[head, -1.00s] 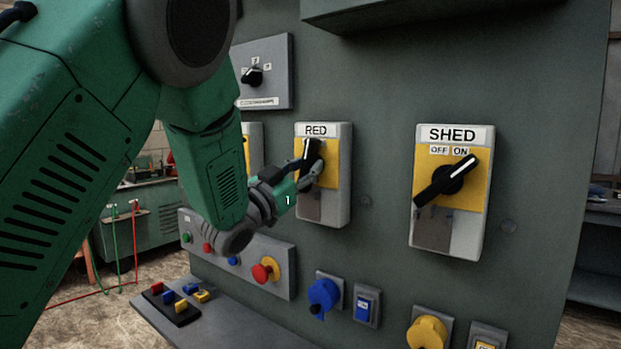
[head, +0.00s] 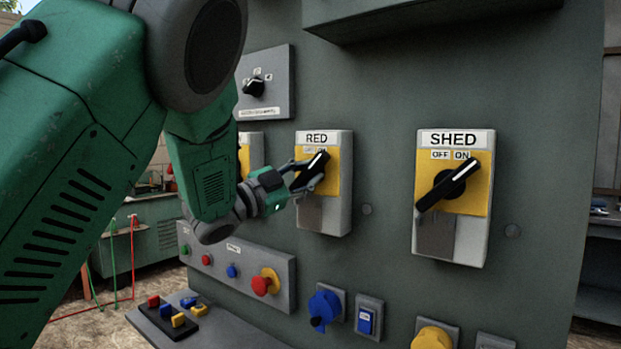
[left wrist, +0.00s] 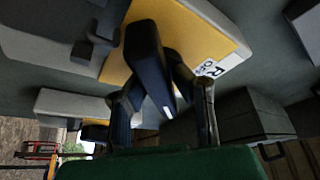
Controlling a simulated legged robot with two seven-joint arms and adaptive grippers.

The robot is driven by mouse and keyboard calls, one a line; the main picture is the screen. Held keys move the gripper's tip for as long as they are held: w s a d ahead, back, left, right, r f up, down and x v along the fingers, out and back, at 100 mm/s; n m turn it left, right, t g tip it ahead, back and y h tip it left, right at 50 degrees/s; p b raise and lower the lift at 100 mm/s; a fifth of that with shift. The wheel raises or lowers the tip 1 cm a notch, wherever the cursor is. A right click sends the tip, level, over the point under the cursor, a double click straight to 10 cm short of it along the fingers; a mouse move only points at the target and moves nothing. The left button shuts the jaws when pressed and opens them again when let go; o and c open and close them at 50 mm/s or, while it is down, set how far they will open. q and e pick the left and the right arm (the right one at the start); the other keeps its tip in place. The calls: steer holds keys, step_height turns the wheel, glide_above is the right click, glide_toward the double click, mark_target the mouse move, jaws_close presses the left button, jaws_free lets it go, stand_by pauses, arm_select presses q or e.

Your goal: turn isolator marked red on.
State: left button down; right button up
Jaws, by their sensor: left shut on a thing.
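The RED isolator (head: 343,190) is a grey box with a yellow plate on the panel. Its black handle (head: 317,165) has a white line and tilts to the upper right, at a slant like the SHED handle's. The ON/OFF marks above it are partly hidden. My left gripper (head: 303,181) is shut on this handle, from the left. In the left wrist view the dark handle (left wrist: 146,52) lies between the two fingers, against the yellow plate. My right gripper is in neither view.
The SHED isolator (head: 478,225) stands to the right, its handle (head: 447,187) slanting towards ON. A grey switch box (head: 281,75) is at upper left. Below are a button box (head: 288,270) with a red mushroom button (head: 262,286) and a blue socket (head: 324,307). A ledge juts out overhead.

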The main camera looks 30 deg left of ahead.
arm_select(q)
steer(key=shift+r, duration=0.15)
steer(key=c, duration=1.5)
jaws_free()
steer(key=shift+o, duration=0.3)
steer(key=shift+s+d, duration=0.1)
steer(key=shift+s, duration=0.15)
steer(key=shift+w, duration=0.1)
steer(key=v, duration=1.2)
